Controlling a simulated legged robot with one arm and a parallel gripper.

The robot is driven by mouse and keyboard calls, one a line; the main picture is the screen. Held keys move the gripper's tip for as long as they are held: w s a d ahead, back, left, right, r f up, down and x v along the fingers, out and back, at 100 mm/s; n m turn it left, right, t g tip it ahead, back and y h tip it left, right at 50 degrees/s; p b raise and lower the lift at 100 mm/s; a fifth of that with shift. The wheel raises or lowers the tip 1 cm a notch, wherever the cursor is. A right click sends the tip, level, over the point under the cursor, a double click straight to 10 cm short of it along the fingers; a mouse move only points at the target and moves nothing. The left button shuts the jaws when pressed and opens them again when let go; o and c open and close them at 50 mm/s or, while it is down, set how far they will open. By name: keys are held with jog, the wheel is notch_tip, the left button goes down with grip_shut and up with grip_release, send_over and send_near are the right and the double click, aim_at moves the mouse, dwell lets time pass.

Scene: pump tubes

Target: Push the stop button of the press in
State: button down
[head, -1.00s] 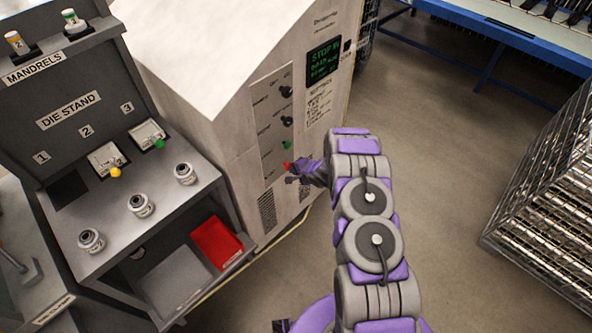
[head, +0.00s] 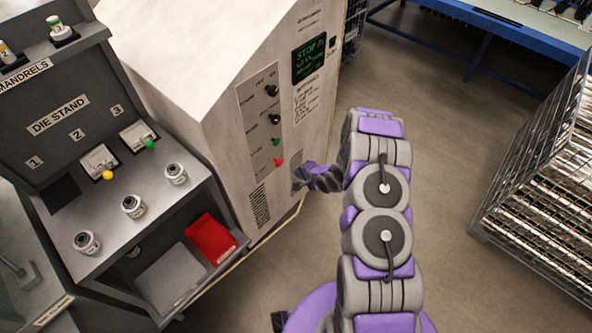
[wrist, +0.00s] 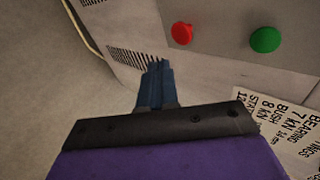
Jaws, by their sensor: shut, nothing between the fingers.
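The press (head: 205,60) is a pale cabinet with a control panel on its front. Its red stop button (head: 278,162) sits low on the panel, below a green button (head: 276,142). My gripper (head: 298,178) is shut and empty, in front of the panel, to the right of and slightly below the red button, with a gap between them. In the wrist view, the shut fingers (wrist: 157,72) point at a vent grille; the red button (wrist: 181,33) is beyond and right of the tips, the green one (wrist: 265,40) farther right. How far in the red button sits, I cannot tell.
The display (head: 309,58) shows green text beginning "STOP"; the rest is hard to read. Black knobs (head: 271,90) sit above the buttons. The die stand (head: 75,240) adjoins the press at left. A wire rack (head: 535,150) stands right, with open floor between.

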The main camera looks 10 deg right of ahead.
jog(key=s+d+r+n+g+h, duration=0.1)
jog(key=d+r+n+h, duration=0.1)
jog(key=r, duration=0.5)
jog(key=s+d+r+n+g+h, duration=0.1)
jog(key=s+d+r+n+h, duration=0.15)
jog(key=r, duration=0.55)
jog(key=s+r+n+g+h, duration=0.1)
jog(key=s+r+n+g, duration=0.15)
jog(key=s+r, duration=0.7)
jog(key=s+a+r+n+g, duration=0.1)
jog(key=s+r, duration=0.4)
jog(key=s, duration=0.5)
jog(key=s+a+r+n+g, duration=0.2)
jog(key=s+r, duration=0.4)
jog(key=s, duration=0.5)
jog(key=s+a+r+n+g, duration=0.2)
jog(key=s+r, duration=0.4)
jog(key=s, duration=0.5)
jog(key=shift+s+a+g+y, duration=0.25)
jog(key=shift+a+g+y, duration=0.1)
jog(key=shift+a, duration=0.45)
jog(key=shift+a, duration=0.1)
